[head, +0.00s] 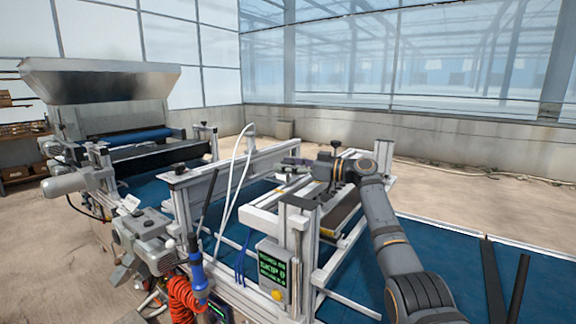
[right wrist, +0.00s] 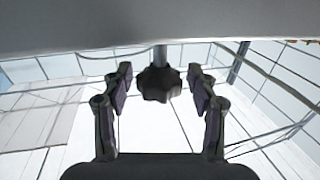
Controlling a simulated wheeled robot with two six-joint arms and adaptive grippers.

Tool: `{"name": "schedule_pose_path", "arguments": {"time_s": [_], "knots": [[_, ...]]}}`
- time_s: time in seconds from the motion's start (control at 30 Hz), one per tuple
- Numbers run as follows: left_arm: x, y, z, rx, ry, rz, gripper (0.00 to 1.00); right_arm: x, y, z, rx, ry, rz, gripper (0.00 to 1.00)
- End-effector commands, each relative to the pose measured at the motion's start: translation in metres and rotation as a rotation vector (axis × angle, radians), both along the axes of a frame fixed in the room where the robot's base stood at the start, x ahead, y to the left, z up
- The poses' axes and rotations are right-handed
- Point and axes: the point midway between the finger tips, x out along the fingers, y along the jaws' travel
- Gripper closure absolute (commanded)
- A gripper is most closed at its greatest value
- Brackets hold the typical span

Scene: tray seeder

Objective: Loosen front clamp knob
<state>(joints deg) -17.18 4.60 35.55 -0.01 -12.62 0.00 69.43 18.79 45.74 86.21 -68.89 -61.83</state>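A black lobed knob (right wrist: 158,84) on a metal stem is centred in the right wrist view, with a wide grey surface at the stem's other end. My right gripper (right wrist: 159,75) is open, one finger on each side of the knob, with a visible gap on both sides. In the head view, my right gripper (head: 316,165) reaches left over the clamp frame (head: 262,219). A dark knob (head: 336,144) stands close to it there; I cannot tell whether it is the same one. The fingertips are small and partly lost among frame parts. My left gripper is not in view.
A control box with a green display (head: 273,262) hangs on the front of the frame. A red coiled hose (head: 184,297) and a blue-handled tool (head: 198,277) are at the lower left. White tubes (head: 235,180) arch beside the frame. Blue bed surface (head: 440,262) extends right, with dark bars on it.

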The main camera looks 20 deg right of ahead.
Motion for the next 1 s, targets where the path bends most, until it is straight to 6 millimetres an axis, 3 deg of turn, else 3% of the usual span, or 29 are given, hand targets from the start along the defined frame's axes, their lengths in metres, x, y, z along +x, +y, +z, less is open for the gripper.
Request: {"name": "schedule_pose_path", "arguments": {"time_s": [0.33,0.73,1.0], "knots": [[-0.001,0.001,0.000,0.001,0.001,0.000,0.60,-0.004,-0.007,0.001,0.000,-0.003,-0.004,0.39],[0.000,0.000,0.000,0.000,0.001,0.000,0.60,-0.059,-0.076,0.000,-0.003,0.000,-0.004,0.39],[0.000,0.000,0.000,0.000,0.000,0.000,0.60,-0.074,-0.095,0.001,0.001,-0.001,-0.001,0.39]]}}
